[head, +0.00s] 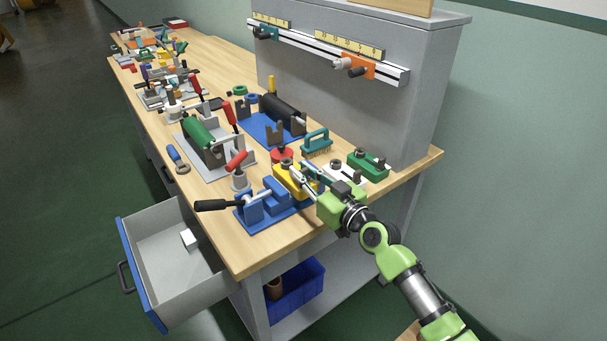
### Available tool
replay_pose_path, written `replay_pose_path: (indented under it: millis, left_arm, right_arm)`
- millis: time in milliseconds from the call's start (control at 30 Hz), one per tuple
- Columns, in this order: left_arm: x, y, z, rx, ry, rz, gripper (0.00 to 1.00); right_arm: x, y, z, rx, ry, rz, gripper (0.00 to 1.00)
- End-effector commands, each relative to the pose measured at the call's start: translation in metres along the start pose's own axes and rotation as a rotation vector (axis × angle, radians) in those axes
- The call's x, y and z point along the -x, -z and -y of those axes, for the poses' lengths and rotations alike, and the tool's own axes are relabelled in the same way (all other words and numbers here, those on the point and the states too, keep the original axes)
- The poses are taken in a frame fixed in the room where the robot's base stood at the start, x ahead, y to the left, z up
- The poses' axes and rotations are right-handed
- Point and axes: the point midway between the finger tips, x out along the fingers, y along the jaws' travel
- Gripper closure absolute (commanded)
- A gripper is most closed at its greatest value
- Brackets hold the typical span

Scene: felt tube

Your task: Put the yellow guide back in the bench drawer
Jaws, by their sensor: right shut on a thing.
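The yellow guide (287,183) stands on the wooden bench top near its front right corner. My right gripper (305,180) reaches in from the right and is shut on the yellow guide; the fingers partly hide it. I cannot tell whether the guide is still touching the bench. The bench drawer (165,251) is pulled out at the lower left, with a blue front and grey walls. A small white block lies inside it and most of its floor is bare. My left gripper is not in view.
A blue clamp fixture (266,207) with a black handle stands just left of the guide. White and green guides (369,164) stand to its right. A green roller (201,141) and a black roller (283,114) are behind. A blue bin (295,289) sits on the lower shelf.

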Motion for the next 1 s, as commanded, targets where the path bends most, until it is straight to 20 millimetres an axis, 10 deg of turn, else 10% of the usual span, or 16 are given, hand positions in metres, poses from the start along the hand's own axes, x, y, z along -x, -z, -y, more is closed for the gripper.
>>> replay_pose_path:
  millis: [67,100,167,633,1000]
  left_arm:
    - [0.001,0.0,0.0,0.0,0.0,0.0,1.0]
    - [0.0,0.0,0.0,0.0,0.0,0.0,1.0]
    - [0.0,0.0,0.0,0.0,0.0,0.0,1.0]
    - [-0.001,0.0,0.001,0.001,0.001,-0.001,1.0]
    - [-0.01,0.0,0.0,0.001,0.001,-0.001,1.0]
  right_arm:
    - [0.0,0.004,-0.001,0.001,-0.002,-0.006,1.0]
    - [0.0,0.001,-0.001,0.001,-0.001,-0.001,0.79]
    - [0.0,0.001,-0.001,0.001,-0.001,-0.001,0.67]
    - [0.0,-0.005,0.0,-0.001,-0.001,0.001,0.67]
    - [0.065,-0.005,-0.003,0.003,0.0,0.003,0.67]
